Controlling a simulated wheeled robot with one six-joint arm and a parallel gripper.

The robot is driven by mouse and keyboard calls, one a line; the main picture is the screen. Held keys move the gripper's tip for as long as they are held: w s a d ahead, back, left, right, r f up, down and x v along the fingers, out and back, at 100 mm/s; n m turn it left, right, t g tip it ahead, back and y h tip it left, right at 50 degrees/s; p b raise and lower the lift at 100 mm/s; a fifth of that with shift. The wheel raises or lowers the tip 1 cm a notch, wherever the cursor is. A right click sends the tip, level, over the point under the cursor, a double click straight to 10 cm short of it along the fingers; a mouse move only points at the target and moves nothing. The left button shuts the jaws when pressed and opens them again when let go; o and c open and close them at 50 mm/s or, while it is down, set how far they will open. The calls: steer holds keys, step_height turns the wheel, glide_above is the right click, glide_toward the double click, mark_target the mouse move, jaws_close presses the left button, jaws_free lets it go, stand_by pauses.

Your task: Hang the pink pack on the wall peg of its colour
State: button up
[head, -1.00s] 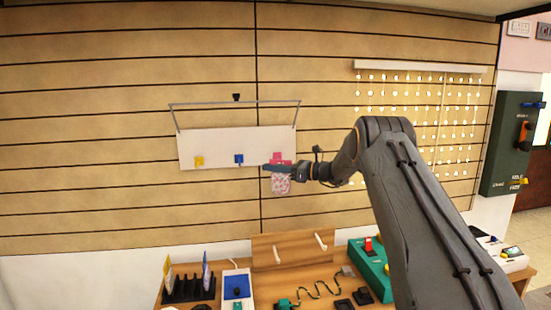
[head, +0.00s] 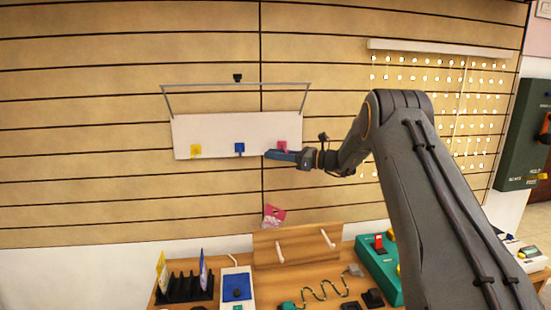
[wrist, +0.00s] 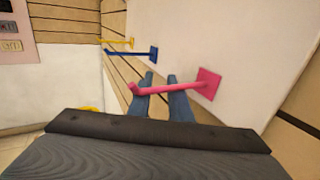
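The pink pack (head: 273,215) is apart from my gripper. It is tilted, well below the pegs and just above the wooden board's top edge; I cannot tell whether anything supports it. The pink peg (head: 282,146) is at the right end of the white wall panel (head: 215,130). In the wrist view the pink peg (wrist: 170,87) is bare, its rod crossing close to my fingers. My gripper (head: 271,154) is at this peg, and in the wrist view (wrist: 160,80) its two fingers are apart with nothing between the tips.
A yellow peg (head: 196,150) and a blue peg (head: 239,148) are on the same panel, to the left. A grey wire frame (head: 235,85) spans above it. Below are the wooden board (head: 305,243) with white pegs, a black rack (head: 185,288) and a green box (head: 375,262).

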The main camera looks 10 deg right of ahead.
steer(key=shift+w+d+r, duration=0.1)
steer(key=shift+d+r, duration=0.05)
steer(key=shift+r, duration=0.2)
steer(key=b+v, duration=0.2)
steer(key=v, duration=0.5)
steer(key=s+a+f+n+g+h, duration=0.3)
steer(key=s+a+f+n, duration=0.15)
steer(key=s, duration=0.55)
steer(key=s+a+f+n+g+h, duration=0.35)
steer(key=s+a+f, duration=0.2)
steer(key=s, duration=0.35)
steer(key=s+d+f+n+h, duration=0.2)
steer(key=s+n, duration=0.3)
steer(key=s, duration=0.5)
steer(key=s+d+f+n+g+h, duration=0.1)
steer(key=s+d+f+n+h, duration=0.1)
steer(key=s, duration=0.8)
steer(key=s+d+f+n+g+h, duration=0.1)
steer(key=s+d+f+n+h, duration=0.2)
steer(key=s+n, duration=0.6)
steer(key=shift+s+f+h, duration=0.5)
steer(key=shift+f+h, duration=0.2)
steer(key=shift+h, duration=0.35)
